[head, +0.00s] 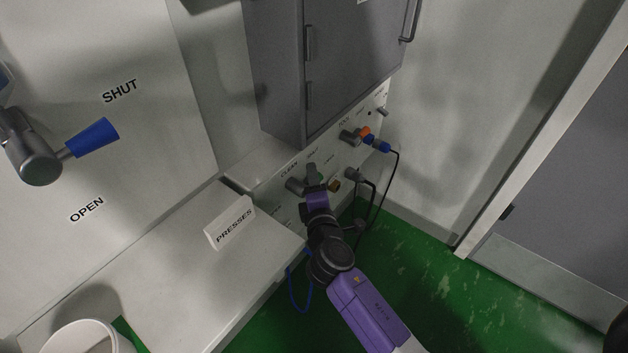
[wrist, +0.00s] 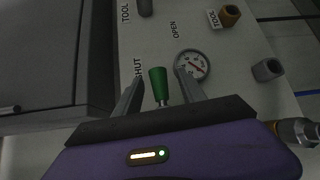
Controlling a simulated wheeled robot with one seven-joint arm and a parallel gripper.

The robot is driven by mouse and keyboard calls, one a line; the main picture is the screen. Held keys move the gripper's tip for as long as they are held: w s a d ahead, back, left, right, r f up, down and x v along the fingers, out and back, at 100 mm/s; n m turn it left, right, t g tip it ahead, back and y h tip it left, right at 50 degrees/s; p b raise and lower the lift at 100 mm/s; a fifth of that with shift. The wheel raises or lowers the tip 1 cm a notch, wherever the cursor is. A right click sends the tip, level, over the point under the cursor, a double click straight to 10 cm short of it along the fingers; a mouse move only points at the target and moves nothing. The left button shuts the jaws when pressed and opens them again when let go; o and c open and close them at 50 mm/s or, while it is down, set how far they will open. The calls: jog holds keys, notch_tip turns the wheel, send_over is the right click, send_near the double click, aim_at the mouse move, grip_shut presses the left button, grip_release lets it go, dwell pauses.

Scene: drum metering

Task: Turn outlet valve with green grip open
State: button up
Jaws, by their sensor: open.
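The outlet valve's green grip (wrist: 159,85) shows in the wrist view as a tapered handle on the pale panel, between the SHUT and OPEN labels. My gripper (wrist: 158,92) is open, with one finger on each side of the green grip. The left finger is close to the grip and a gap shows on the right; I cannot tell whether either touches. In the head view my gripper (head: 314,184) is at the low panel under the grey cabinet, and it mostly hides the valve.
A round gauge (wrist: 193,65) sits right beside the right finger. A grey cabinet (head: 335,70) overhangs the panel. A blue-grip valve (head: 92,138), a PRESSES sign (head: 230,222) and a white bucket (head: 85,338) are to the left.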

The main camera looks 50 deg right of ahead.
jog(key=shift+c, duration=0.2)
grip_shut()
